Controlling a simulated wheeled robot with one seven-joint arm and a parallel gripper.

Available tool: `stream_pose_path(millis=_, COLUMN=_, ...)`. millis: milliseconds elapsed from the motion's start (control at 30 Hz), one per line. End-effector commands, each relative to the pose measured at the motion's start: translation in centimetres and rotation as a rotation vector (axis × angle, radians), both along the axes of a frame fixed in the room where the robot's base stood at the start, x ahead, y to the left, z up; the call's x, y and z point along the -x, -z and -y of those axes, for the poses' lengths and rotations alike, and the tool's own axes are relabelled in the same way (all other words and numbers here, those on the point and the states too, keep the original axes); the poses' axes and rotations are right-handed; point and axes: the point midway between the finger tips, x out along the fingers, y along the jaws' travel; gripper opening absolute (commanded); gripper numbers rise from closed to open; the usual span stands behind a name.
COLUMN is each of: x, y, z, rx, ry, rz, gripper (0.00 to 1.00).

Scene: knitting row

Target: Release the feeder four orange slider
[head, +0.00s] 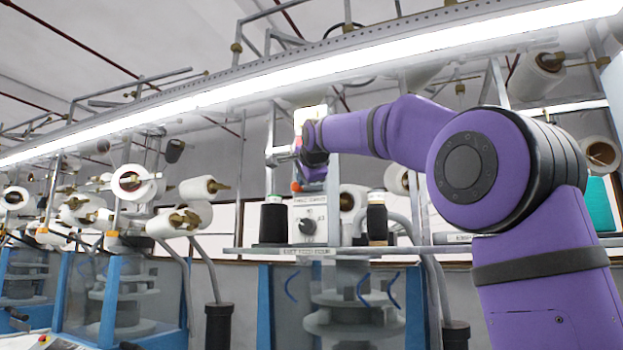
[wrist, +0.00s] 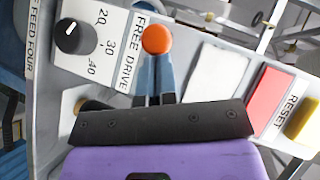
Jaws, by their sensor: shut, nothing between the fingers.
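The feeder four orange slider shows as a round orange knob (wrist: 155,39) beside the words FREE DRIVE in the wrist view. A small orange spot, likely the same knob, shows at the panel's edge in the head view (head: 296,187). My gripper (wrist: 154,62) is shut and empty, its two blue-grey fingers together. The fingertips lie just below the knob in the picture; I cannot tell whether they touch it. In the head view, my gripper (head: 298,157) is small and partly hidden by my wrist, above the dial panel.
The panel has a black dial (wrist: 74,36), a FEED FOUR label (wrist: 33,35), a white plate (wrist: 203,72), a red block (wrist: 269,98) and a yellow block (wrist: 303,121) near RESET. A black cone (head: 273,222) and a dark spool (head: 377,220) flank the panel on the shelf (head: 350,251).

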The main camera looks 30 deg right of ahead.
Motion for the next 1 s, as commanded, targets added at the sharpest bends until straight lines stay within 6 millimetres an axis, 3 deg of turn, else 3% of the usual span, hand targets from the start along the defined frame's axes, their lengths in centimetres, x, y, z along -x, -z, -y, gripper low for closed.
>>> stream_pose_path(millis=333, x=-0.8, y=0.1, z=-0.6, rx=-0.001, ry=0.0, rz=-0.001, gripper=0.0)
stream_pose_path(millis=567, x=-0.1, y=-0.4, z=0.0, rx=-0.001, ry=0.0, rz=0.0, gripper=0.0)
stream_pose_path(millis=767, x=2.4, y=-2.2, z=1.4, rx=-0.001, ry=0.001, rz=0.006, gripper=0.0)
stream_pose_path(millis=1000, x=7.2, y=-3.8, z=-0.1, rx=-0.001, ry=-0.002, rz=0.006, gripper=0.0)
